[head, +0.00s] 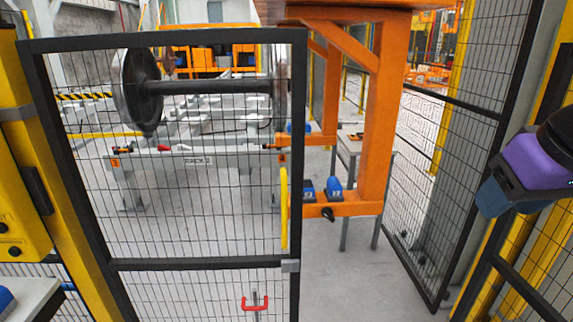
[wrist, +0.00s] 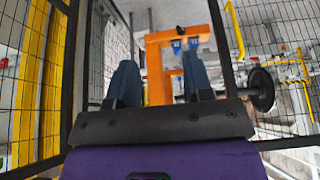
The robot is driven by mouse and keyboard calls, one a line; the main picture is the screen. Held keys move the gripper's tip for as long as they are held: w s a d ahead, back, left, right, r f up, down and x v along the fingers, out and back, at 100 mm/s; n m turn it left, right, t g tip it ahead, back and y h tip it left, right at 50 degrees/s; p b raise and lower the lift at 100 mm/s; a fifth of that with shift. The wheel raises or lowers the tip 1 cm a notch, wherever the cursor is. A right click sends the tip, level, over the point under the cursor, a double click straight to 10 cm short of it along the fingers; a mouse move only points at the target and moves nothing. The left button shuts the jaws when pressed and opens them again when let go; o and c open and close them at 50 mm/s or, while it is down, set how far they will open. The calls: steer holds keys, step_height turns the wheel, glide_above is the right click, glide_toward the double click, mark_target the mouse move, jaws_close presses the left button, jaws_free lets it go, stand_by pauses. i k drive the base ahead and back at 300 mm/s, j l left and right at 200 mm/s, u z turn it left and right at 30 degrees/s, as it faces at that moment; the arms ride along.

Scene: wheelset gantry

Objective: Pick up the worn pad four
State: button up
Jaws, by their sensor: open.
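Two blue blocks, (head: 308,190) and (head: 334,187), sit side by side on the low orange shelf of the gantry frame (head: 375,120). I cannot tell which of them, if either, is worn pad four; any numbers are too small to read. Blue parts also show on the orange frame in the wrist view (wrist: 177,46). My gripper (wrist: 158,75) is open and empty, with its two blue fingers apart. In the head view its purple and blue end (head: 492,200) is at the right edge, well apart from the blue blocks.
A black mesh gate (head: 180,262) stands in front on the left, with a wheelset (head: 205,87) on a grey stand behind it. Another mesh panel (head: 430,200) stands right. Grey floor (head: 345,275) is clear between them. Another blue item (head: 6,299) lies at lower left.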

mark_target(309, 189)
steer(key=i+l+u, duration=0.25)
steer(key=i, duration=0.2)
steer(key=i+l+u, duration=0.25)
steer(key=i, duration=0.25)
steer(key=i+l+u, duration=0.25)
steer(key=i, duration=0.2)
